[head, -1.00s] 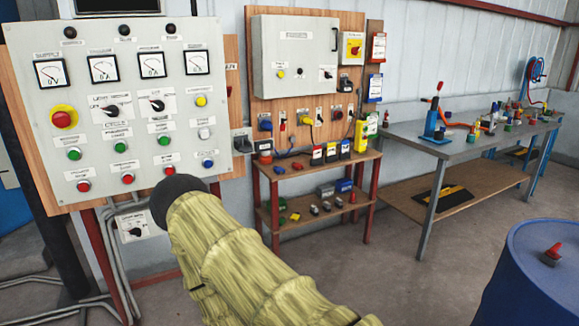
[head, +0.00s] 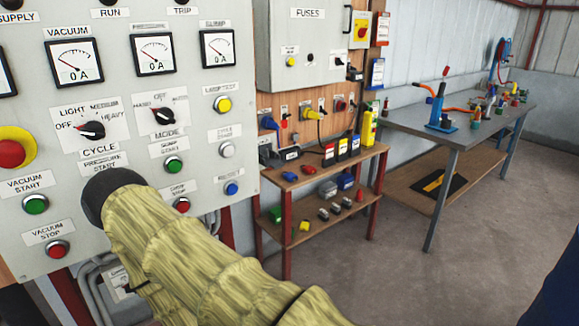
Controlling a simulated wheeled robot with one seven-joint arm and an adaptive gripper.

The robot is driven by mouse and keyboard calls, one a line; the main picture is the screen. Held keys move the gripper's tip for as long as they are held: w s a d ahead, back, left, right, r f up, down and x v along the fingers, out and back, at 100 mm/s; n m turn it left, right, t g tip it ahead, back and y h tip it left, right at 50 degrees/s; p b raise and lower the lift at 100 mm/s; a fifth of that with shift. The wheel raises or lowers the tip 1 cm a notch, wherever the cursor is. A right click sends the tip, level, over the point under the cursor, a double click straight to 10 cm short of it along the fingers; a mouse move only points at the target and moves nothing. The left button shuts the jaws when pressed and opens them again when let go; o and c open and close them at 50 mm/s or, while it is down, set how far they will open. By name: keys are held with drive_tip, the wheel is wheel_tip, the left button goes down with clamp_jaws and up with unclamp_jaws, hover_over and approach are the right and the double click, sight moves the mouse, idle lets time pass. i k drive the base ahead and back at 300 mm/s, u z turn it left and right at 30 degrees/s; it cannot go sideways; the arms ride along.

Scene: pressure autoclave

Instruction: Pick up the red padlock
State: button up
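Small red items lie on the wooden two-tier stand right of the control panel. One red item (head: 309,169) is on its upper shelf (head: 338,166). My arm, in a yellowish sleeve with a dark rounded end, crosses the lower left in front of the panel. My gripper's fingers do not show.
The grey control panel (head: 200,100) with gauges and buttons fills the left, close to my arm. A fuse box (head: 290,70) hangs above the stand. A grey workbench (head: 470,125) with tools stands at the right. The floor (head: 400,280) in front of the stand is clear.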

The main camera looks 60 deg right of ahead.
sight(309, 169)
drive_tip(key=u, duration=0.05)
drive_tip(key=i, duration=0.1)
drive_tip(key=z, duration=2.25)
drive_tip(key=i, duration=1.8)
drive_tip(key=z, duration=1.55)
drive_tip(key=i, duration=1)
drive_tip(key=u, duration=3.1)
